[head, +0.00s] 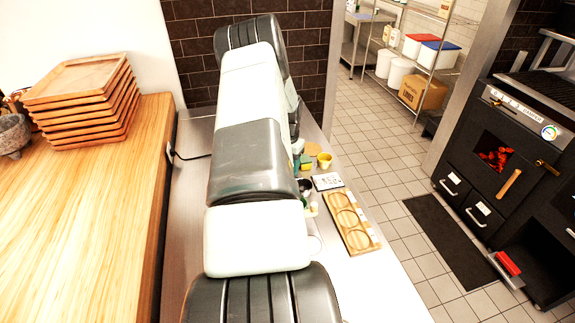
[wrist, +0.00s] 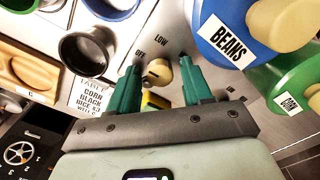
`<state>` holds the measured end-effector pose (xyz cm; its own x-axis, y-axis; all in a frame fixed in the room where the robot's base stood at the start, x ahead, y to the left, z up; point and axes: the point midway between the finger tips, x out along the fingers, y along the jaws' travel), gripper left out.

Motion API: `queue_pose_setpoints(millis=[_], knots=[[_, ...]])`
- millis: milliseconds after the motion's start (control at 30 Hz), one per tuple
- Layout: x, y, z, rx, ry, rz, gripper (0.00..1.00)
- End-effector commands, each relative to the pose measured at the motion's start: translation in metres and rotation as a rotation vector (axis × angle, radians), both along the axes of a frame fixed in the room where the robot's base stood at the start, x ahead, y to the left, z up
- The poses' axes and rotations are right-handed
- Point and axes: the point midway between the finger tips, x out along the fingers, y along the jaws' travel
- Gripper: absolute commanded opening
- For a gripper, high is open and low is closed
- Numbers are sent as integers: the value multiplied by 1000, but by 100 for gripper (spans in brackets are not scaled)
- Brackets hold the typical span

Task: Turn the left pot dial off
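In the wrist view a small beige dial (wrist: 157,73) sits on a grey metal panel (wrist: 172,24), with the printed words OFF and LOW beside it. Its exact setting is hard to read. My gripper (wrist: 160,66) has two green fingers, spread apart on either side of the dial, with visible gaps. I cannot tell whether either finger touches it. A blue pot with a BEANS label (wrist: 228,52) is at the upper right, and a green pot with a CORN label (wrist: 288,104) is at the right edge. In the head view my arm hides the dial and gripper.
A black round container (wrist: 88,50), a printed card (wrist: 91,95) and a wooden tray (wrist: 22,68) lie left of the fingers in the wrist view. The tray also shows in the head view (head: 352,221). Stacked wooden trays (head: 82,98) stand on the left counter (head: 75,220).

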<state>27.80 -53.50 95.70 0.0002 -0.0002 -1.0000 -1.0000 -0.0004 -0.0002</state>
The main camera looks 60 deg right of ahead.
Motion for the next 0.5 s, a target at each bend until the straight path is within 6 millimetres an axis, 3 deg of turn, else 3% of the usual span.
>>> queue_pose_setpoints(millis=[333,500], knots=[[0,0,2,0,0,0,56],[1,-1,23,-3,-1,0,56]])
